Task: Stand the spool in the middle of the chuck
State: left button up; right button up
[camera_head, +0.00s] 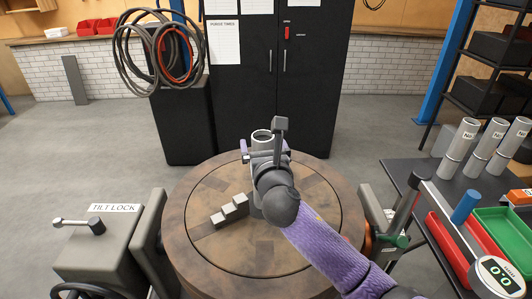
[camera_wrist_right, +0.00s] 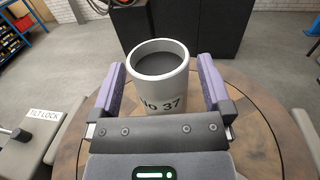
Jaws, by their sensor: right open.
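A grey hollow spool (camera_wrist_right: 160,88) marked "No 37" is upright between the fingers of my right gripper (camera_wrist_right: 161,66) in the right wrist view. In the head view the spool's round top (camera_head: 262,138) shows just beyond the right gripper (camera_head: 264,149). That gripper is open, with a purple-padded finger on each side of the spool. The round brown chuck (camera_head: 190,232) lies below, with a stepped grey jaw (camera_head: 230,210) on its face. My arm and gripper hide the spool's foot and the chuck's middle, so I cannot tell how it rests. My left gripper is out of view.
A grey "TILT LOCK" housing (camera_head: 95,250) stands left of the chuck. On the right, a dark bench holds several silver cylinders (camera_head: 460,140), a green tray (camera_head: 505,240) and a readout (camera_head: 494,275). A black cabinet (camera_head: 310,80) and a stand with hoops (camera_head: 185,125) are behind.

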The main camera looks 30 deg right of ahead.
jog(key=p+v, duration=0.1)
jog(key=v, duration=1)
jog(key=shift+s, duration=0.25)
